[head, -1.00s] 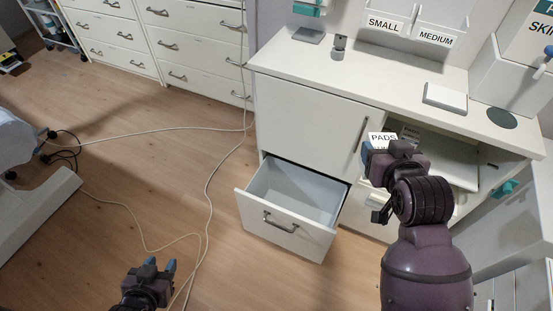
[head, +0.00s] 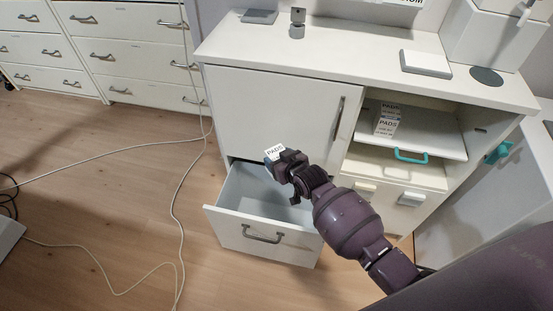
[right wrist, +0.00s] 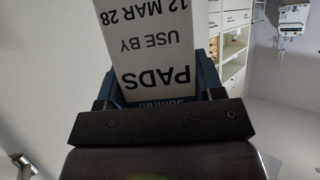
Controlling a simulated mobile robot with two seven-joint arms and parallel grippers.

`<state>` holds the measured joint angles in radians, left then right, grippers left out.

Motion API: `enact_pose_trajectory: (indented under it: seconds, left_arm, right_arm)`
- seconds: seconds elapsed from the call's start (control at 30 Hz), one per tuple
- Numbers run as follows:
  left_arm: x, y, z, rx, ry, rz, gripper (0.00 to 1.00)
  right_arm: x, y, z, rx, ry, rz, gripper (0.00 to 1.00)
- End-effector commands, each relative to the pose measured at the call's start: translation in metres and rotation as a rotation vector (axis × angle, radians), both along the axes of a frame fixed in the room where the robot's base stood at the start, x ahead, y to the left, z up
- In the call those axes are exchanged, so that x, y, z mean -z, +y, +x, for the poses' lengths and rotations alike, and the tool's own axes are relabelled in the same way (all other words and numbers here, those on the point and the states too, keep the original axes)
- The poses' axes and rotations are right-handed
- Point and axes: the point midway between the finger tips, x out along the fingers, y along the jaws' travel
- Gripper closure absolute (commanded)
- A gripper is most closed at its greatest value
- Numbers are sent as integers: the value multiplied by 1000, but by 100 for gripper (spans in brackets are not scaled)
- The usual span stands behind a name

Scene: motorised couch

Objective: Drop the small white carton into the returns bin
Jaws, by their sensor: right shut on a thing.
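My right gripper (head: 277,161) is shut on a small white carton (head: 274,151) printed PADS. In the right wrist view the carton (right wrist: 160,45) fills the space between the fingers, with "USE BY 12 MAR 28" on its face. In the head view the gripper and carton are over the back of an open, empty-looking drawer (head: 262,233) low in the white cabinet. The arm hides part of the drawer's right side. Nothing in view is labelled as the returns bin. My left gripper is out of view.
A closed door (head: 270,112) is above the open drawer. A white box (head: 426,64) lies on the cabinet top (head: 345,62). Cables (head: 179,190) run across the floor at left.

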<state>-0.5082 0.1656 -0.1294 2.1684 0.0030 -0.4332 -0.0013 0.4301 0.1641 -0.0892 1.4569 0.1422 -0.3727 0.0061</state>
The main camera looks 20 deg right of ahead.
Motion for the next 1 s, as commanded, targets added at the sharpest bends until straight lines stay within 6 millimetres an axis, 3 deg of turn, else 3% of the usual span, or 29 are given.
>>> enact_pose_trajectory:
  seconds: [0.03,0.37,0.7,1.0]
  left_arm:
    - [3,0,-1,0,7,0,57]
    - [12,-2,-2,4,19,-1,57]
    - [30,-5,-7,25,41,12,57]
    - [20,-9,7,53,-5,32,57]
  right_arm:
    - [10,-2,2,0,4,0,62]
    - [26,-4,5,2,2,1,62]
    - [65,-4,3,2,10,0,62]
    - [74,-4,6,1,-1,1,62]
